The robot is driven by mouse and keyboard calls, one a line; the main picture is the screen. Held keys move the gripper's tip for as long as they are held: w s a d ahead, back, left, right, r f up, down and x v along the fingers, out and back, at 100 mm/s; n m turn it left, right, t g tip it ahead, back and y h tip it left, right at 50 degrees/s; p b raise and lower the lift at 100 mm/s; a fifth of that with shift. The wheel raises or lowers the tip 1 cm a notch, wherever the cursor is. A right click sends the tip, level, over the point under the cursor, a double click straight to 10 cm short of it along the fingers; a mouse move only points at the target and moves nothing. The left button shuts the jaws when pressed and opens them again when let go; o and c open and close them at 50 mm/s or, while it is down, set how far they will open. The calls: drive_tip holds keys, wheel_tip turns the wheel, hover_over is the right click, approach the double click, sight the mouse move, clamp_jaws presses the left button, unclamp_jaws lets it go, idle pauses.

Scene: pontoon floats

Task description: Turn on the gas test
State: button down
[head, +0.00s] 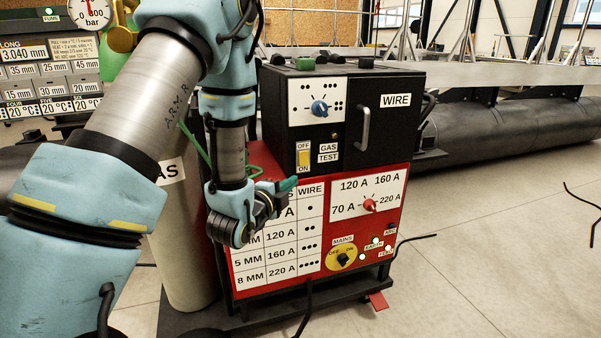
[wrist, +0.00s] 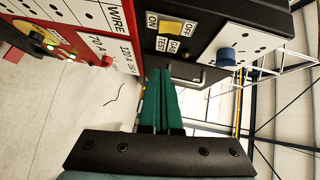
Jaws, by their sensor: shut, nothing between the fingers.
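The gas test switch (head: 304,158) is a small yellowish rocker on the black upper front of the welding machine. OFF is printed above it, ON below, and GAS TEST to its right. I cannot tell which side is pressed. In the wrist view the switch (wrist: 169,24) shows turned on its side, beyond my fingertips. My gripper (head: 289,184) is just below and left of the switch in the head view, with its green fingers closed together and empty. In the wrist view the shut fingers (wrist: 161,72) point toward the panel, apart from the switch.
A blue knob (head: 320,108) and a door handle (head: 363,128) are near the switch. A red current knob (head: 369,205) and yellow mains dial (head: 343,257) sit lower. A pale gas cylinder (head: 183,240) stands left. Floor at right is mostly clear.

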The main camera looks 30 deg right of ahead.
drive_tip(key=shift+w, duration=0.1)
drive_tip(key=p, duration=0.3)
approach(307, 164)
drive_tip(key=d, duration=0.5)
drive_tip(key=shift+w+f+p, duration=0.2)
drive_tip(key=shift+w+p, duration=0.3)
drive_tip(key=shift+w, duration=1.3)
drive_tip(key=f+b, duration=0.1)
drive_tip(key=b, duration=0.2)
drive_tip(key=shift+w+f+h, duration=0.1)
drive_tip(key=shift+w+h, duration=0.15)
drive_tip(key=shift+h, duration=0.05)
drive_tip(key=shift+r+p, duration=0.3)
drive_tip(key=shift+r, duration=0.15)
drive_tip(key=shift+f, duration=0.1)
